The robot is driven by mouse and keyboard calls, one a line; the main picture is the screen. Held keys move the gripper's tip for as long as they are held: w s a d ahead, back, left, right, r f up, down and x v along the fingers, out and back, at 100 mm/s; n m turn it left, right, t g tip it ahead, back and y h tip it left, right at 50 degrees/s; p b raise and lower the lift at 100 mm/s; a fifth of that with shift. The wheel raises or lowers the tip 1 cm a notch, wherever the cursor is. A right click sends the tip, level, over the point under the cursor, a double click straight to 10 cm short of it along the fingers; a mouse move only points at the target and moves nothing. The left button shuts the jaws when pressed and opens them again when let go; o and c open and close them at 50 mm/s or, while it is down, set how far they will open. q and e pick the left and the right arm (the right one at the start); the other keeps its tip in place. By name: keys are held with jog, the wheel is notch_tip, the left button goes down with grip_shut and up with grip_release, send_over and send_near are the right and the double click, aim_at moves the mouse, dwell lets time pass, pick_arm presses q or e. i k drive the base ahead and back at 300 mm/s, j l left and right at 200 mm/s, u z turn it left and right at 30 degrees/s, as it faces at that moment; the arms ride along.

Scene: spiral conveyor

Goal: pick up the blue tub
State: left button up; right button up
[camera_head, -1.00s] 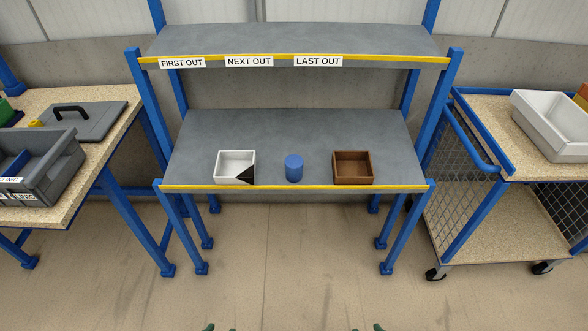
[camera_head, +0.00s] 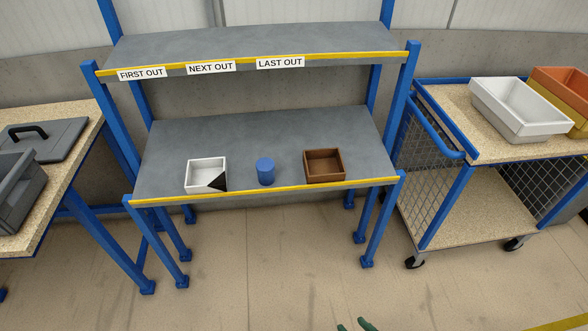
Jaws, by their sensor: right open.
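The blue tub (camera_head: 265,171) is a small upright cylinder on the lower grey shelf (camera_head: 240,130), close to its yellow front edge. It stands between a white box (camera_head: 206,162) with a black corner on the left and a brown box (camera_head: 324,150) on the right, apart from both. Only the green fingertips of my right gripper (camera_head: 355,325) show, at the bottom edge. They are spread apart with nothing seen between them, well short of the shelf. My left gripper is not in view.
An upper shelf (camera_head: 240,45) with labels hangs over the back of the lower one. A table with a grey lid (camera_head: 40,139) stands left. The floor before the shelf is clear.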

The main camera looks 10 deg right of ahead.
aim_at(265, 167)
jog(key=i+j+z, duration=0.35)
jog(key=j+z, duration=0.15)
jog(key=i+j+z, duration=0.6)
jog(key=j, duration=0.15)
jog(key=i, duration=0.15)
